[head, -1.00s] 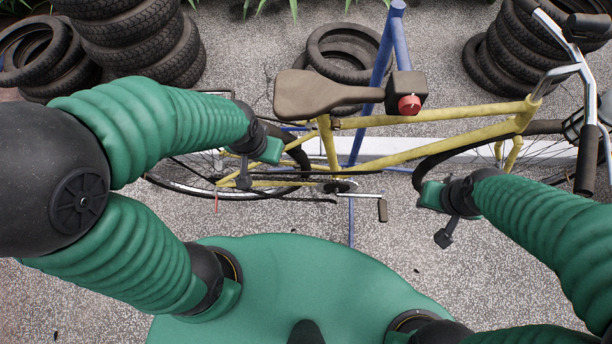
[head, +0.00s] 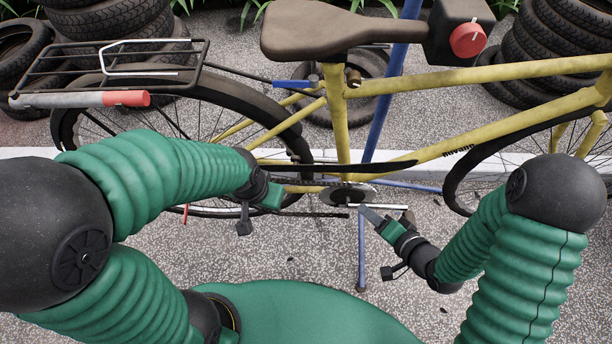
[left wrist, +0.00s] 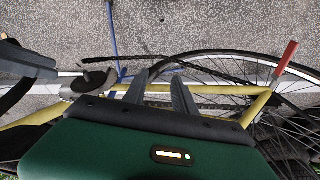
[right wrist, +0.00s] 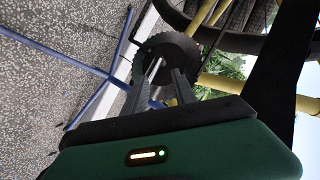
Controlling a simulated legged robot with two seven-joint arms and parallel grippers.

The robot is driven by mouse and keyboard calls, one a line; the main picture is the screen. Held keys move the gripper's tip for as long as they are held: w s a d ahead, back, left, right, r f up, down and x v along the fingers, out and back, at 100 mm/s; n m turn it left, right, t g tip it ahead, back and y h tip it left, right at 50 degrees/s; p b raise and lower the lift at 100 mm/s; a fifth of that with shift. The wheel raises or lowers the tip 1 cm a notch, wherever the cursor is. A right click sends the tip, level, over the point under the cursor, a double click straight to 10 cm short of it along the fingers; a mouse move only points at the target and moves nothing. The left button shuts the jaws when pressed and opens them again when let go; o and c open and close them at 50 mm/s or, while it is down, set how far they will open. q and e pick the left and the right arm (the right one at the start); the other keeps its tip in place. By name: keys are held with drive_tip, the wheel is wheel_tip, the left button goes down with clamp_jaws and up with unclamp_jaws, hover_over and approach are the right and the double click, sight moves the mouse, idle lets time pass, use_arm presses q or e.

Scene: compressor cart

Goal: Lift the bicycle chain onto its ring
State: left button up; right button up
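The yellow bicycle (head: 342,130) stands across the head view. Its toothed ring (head: 348,194) is at the bottom of the frame; it also shows in the right wrist view (right wrist: 172,58) and the left wrist view (left wrist: 96,82). The dark chain (head: 312,214) hangs slack below the ring's level and runs left toward the rear wheel; it shows clearly in the left wrist view (left wrist: 122,57). My left gripper (left wrist: 158,80) is open and empty, beside the lower frame tube left of the ring. My right gripper (head: 366,212) is open just below and right of the ring, with a gap between its fingers (right wrist: 160,78).
A blue stand (head: 362,250) rises by the ring. A crank and pedal bar (head: 385,207) lies close to my right gripper. Stacked tyres (head: 115,30) stand behind. A red-tipped handle (head: 186,213) is at the rear wheel.

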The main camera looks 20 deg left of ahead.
sight(298, 183)
drive_tip(key=s+a+r+m+y, duration=0.5)
drive_tip(key=s+a+y, duration=0.1)
drive_tip(key=b+x, duration=0.3)
drive_tip(key=x, duration=1.3)
drive_tip(key=shift+w+a+r, duration=0.1)
drive_tip(key=shift+w+a, duration=0.1)
drive_tip(key=shift+w, duration=0.15)
drive_tip(key=shift+c, duration=0.2)
clamp_jaws()
drive_tip(key=shift+s, duration=0.1)
